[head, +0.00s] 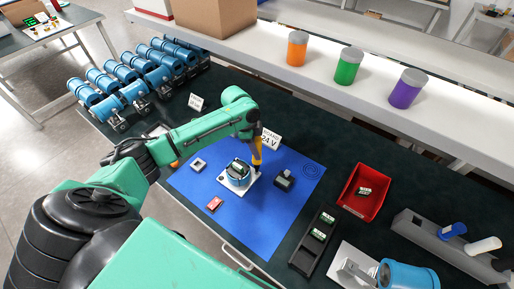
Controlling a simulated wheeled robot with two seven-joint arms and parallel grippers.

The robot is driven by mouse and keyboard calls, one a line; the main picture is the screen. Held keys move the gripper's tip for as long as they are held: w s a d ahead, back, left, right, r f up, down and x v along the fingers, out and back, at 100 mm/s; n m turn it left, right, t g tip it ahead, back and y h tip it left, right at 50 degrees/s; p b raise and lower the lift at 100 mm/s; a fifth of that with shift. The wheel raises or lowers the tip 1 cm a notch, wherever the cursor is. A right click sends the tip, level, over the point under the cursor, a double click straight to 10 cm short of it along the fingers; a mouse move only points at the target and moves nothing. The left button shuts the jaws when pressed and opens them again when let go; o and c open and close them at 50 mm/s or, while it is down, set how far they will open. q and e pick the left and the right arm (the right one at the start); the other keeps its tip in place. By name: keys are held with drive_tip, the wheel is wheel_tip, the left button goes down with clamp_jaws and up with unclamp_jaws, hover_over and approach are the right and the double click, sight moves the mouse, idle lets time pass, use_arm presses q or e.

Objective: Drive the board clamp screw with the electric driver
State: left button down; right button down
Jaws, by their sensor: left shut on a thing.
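My left gripper (256,146) is shut on the electric driver (257,161), which is yellow and dark and hangs tip down. The driver's lower end is at the right edge of the round blue housing (236,180) on its white base plate. A green circuit board (237,168) sits inside the housing. The clamp screw is too small to make out, and I cannot tell whether the driver tip touches it. The housing stands on the blue mat (285,215). My right gripper does not show.
On the mat are a small grey block (284,180), a white square part (198,164) and a red part (215,204). A black tray (306,256) with boards and a red bin (348,200) stand to the right. Several blue transmitters (135,93) line the back left. A shelf (330,80) runs behind.

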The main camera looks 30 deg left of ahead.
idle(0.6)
use_arm(q)
drive_tip(key=shift+f, duration=0.35)
idle(0.3)
drive_tip(key=shift+p, duration=0.35)
drive_tip(key=shift+f+p, duration=0.2)
drive_tip(key=shift+p, duration=0.1)
idle(0.6)
drive_tip(key=shift+s+f+p, duration=0.15)
drive_tip(key=shift+s+p, duration=0.05)
drive_tip(key=shift+p, duration=0.1)
drive_tip(key=shift+w+f, duration=0.15)
idle(0.6)
